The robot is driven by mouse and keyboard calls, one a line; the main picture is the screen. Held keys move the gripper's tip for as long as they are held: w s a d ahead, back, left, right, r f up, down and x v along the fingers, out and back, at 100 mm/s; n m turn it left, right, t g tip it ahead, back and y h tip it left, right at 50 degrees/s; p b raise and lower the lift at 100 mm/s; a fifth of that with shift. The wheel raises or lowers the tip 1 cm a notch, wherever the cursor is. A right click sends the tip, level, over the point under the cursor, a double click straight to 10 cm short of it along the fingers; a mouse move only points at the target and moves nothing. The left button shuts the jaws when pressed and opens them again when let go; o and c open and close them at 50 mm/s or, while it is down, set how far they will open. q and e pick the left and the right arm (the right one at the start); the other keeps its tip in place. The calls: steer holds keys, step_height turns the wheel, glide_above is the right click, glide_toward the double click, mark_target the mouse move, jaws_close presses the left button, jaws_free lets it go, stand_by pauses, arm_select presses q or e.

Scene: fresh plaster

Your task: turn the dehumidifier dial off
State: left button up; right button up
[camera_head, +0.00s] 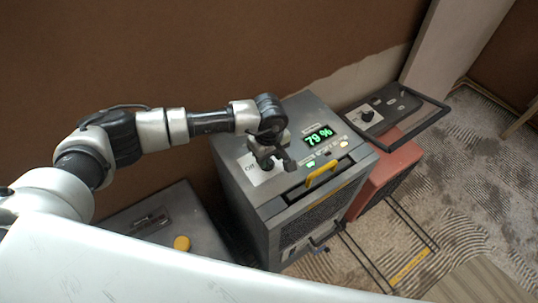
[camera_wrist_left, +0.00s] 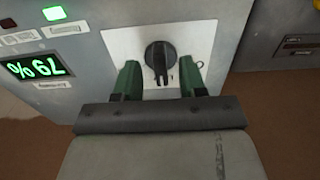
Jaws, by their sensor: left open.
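The dehumidifier (camera_head: 283,205) is a grey box with a green "79 %" display on its top and a yellow handle (camera_head: 322,176) at its front edge. Its dial (camera_wrist_left: 158,54) is a black knob on a white plate in the left wrist view. In the head view my gripper hides the dial, and the plate's "Off" label (camera_head: 250,168) shows beside it. My left gripper (camera_head: 280,162) is over the plate. In the wrist view its green fingertips (camera_wrist_left: 160,80) are apart, one on each side of the knob; I cannot tell whether they touch it. My right gripper is not in view.
A red machine (camera_head: 385,165) with its own black knob and a dark frame stands to the right. A grey case (camera_head: 150,217) with a yellow knob (camera_head: 182,243) is at lower left. The brown wall (camera_head: 200,50) is close behind.

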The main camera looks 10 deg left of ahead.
arm_select(q)
steer(key=shift+f, duration=0.8)
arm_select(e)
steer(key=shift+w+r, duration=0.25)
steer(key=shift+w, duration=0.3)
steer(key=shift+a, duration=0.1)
arm_select(q)
jaws_close()
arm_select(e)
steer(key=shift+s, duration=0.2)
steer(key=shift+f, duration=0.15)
